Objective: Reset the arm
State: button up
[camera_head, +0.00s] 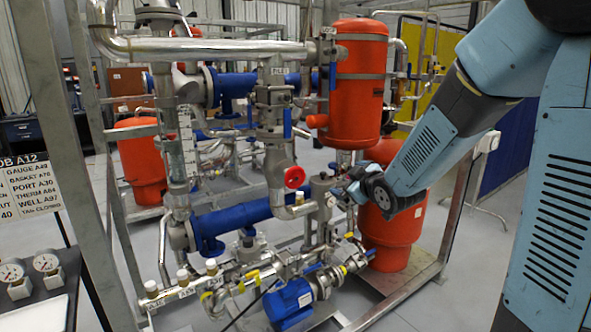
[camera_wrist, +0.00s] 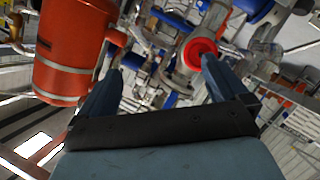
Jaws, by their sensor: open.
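My blue arm reaches in from the right in the head view, and its wrist end (camera_head: 378,190) is in front of the pipe skid. My gripper (camera_wrist: 158,75) shows in the wrist view with its two dark fingers spread apart and nothing between them. In the head view the fingers are small and partly lost against the pipework near the middle. A red round valve handle (camera_head: 294,177) is left of the gripper in the head view. In the wrist view the red handle (camera_wrist: 200,53) appears just beyond the right fingertip; I cannot tell the gap.
A red tank (camera_head: 360,85) and a lower red tank (camera_head: 392,238) stand close to my arm. Metal frame posts (camera_head: 62,150) and blue pipes (camera_head: 240,217) surround the skid. A bench with gauges (camera_head: 47,263) and a tag board (camera_head: 30,190) is at the left.

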jog(key=s+d+r+m+g+h, duration=0.1)
jog(key=s+d+m+g, duration=0.1)
jog(key=s, duration=0.8)
jog(key=s+d+r+m+g+h, duration=0.2)
jog(key=s+m, duration=0.3)
jog(key=s, duration=0.6)
jog(key=s+d+r+m+g+h, duration=0.1)
jog(key=s+d+m+g, duration=0.3)
jog(key=s, duration=0.6)
jog(key=shift+s+d+r+g, duration=0.25)
jog(key=shift+r+g, duration=0.05)
jog(key=shift+r, duration=0.35)
